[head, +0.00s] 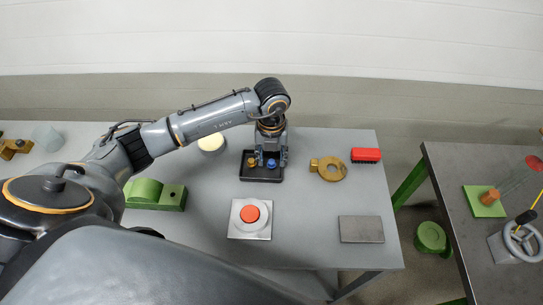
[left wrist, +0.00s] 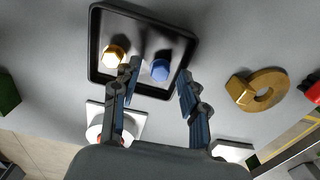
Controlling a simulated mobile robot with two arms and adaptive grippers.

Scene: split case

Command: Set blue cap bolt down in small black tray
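The small black tray (head: 262,180) lies on the grey table under my left gripper; its rim also shows in the left wrist view (left wrist: 96,45). The blue cap bolt (head: 271,163) stands in the right part of the tray, and its blue head shows in the left wrist view (left wrist: 160,70). A brass bolt (left wrist: 114,56) stands in the tray to its left. My left gripper (left wrist: 160,78) points down over the tray, its fingers spread on either side of the blue bolt with gaps visible. My right gripper is not in view.
A red button on a pale plate (head: 236,232) sits in front of the tray. A brass ring piece (head: 331,169), a red brush (head: 365,155) and a grey plate (head: 361,229) lie to the right. A green block (head: 170,197) is left. A second table (head: 470,165) stands right, across a gap.

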